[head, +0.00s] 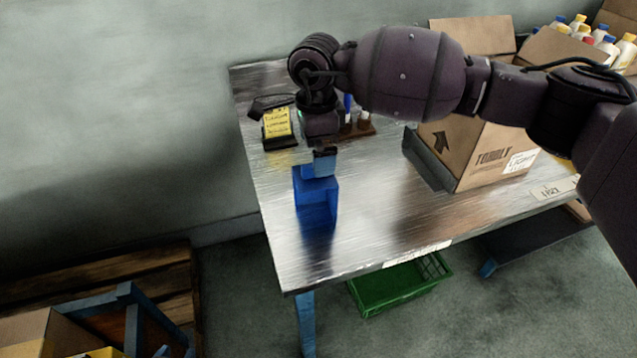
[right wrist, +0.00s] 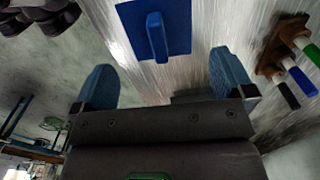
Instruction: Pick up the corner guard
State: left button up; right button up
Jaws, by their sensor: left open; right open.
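The corner guard (head: 317,208) is a blue piece on the metal table's left part in the head view. In the right wrist view the corner guard (right wrist: 178,40) shows as a blue plate with a raised bar on it. My right gripper (head: 322,162), on the arm from the right, hangs just above the guard. In the right wrist view its two blue fingers (right wrist: 163,68) are spread apart with nothing held between them. The guard lies beyond the fingertips. I cannot tell the exact gap. My left gripper is not seen.
The metal table (head: 365,220) has clear room right of the guard. A yellow-labelled device (head: 276,122) and a wooden rack (head: 362,128) stand behind. A cardboard box (head: 480,155) stands at the right. A green crate (head: 400,285) is below.

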jog(key=shift+d+f, duration=0.15)
jog(key=shift+f, duration=1.2)
jog(key=shift+d+f, duration=0.15)
jog(key=shift+f, duration=1.15)
jog(key=shift+c, duration=0.2)
jog(key=shift+r, duration=0.1)
jog(key=c, duration=1)
